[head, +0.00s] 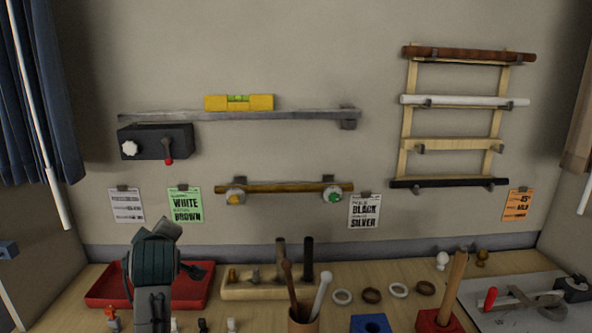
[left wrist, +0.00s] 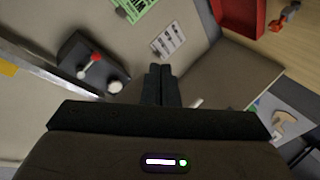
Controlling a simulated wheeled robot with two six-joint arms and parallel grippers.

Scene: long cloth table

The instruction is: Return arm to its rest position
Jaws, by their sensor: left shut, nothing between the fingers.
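My left gripper (head: 168,229) is raised in front of the red tray at the lower left of the head view. In the left wrist view its two dark fingers (left wrist: 160,84) are together with nothing between them. It is apart from the wall and the table things. My right gripper is in neither view.
A red tray (head: 100,292) lies behind my left arm. A black box (head: 160,143) with a red lever, a rail with a yellow level (head: 239,102) and a wooden rack (head: 454,145) are on the wall. A wooden block (head: 232,286) and a cup (head: 302,320) with rods stand mid-table.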

